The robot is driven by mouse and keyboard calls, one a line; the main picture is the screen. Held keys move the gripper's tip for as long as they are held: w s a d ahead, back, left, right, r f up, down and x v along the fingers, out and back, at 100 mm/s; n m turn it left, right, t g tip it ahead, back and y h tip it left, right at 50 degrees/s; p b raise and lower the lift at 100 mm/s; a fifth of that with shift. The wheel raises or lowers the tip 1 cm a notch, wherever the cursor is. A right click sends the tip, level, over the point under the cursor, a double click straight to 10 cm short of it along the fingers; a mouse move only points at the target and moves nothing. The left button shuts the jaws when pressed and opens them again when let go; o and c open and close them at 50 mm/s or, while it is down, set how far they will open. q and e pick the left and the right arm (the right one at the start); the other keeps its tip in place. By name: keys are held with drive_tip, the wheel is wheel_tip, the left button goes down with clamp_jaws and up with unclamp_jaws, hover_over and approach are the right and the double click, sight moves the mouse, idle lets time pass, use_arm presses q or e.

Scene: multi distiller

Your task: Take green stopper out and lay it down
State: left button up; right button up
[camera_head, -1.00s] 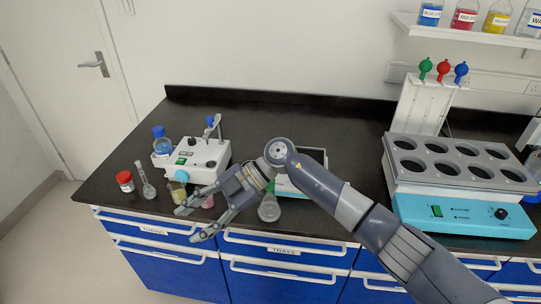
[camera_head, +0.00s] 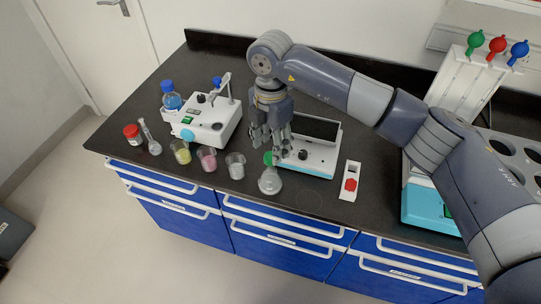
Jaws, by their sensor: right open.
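The green stopper (camera_head: 268,159) sits in the neck of a clear conical flask (camera_head: 270,182) near the front of the black bench. My right gripper (camera_head: 268,147) points down just above and behind the stopper. Its fingers are apart, with nothing seen held between them. The fingers partly overlap the stopper's top, and I cannot tell whether they touch it. My left gripper is not in view.
Beakers with yellow (camera_head: 181,152), pink (camera_head: 207,159) and clear (camera_head: 236,166) contents stand left of the flask. A white balance-like device (camera_head: 316,158) is behind it. A white block with a red part (camera_head: 350,184) lies right. Bare bench lies between this block and the flask.

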sight(270, 155)
wheel_tip(270, 155, down, 4)
drive_tip(key=shift+s+a+r+p, duration=0.1)
drive_tip(key=shift+r+p, duration=0.15)
drive_tip(key=shift+p, duration=0.8)
drive_tip(key=shift+f, duration=0.6)
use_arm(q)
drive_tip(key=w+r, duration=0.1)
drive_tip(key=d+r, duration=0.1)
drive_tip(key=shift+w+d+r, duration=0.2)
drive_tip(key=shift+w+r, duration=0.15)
use_arm(e)
drive_tip(key=shift+f, duration=0.1)
drive_tip(key=c, duration=0.8)
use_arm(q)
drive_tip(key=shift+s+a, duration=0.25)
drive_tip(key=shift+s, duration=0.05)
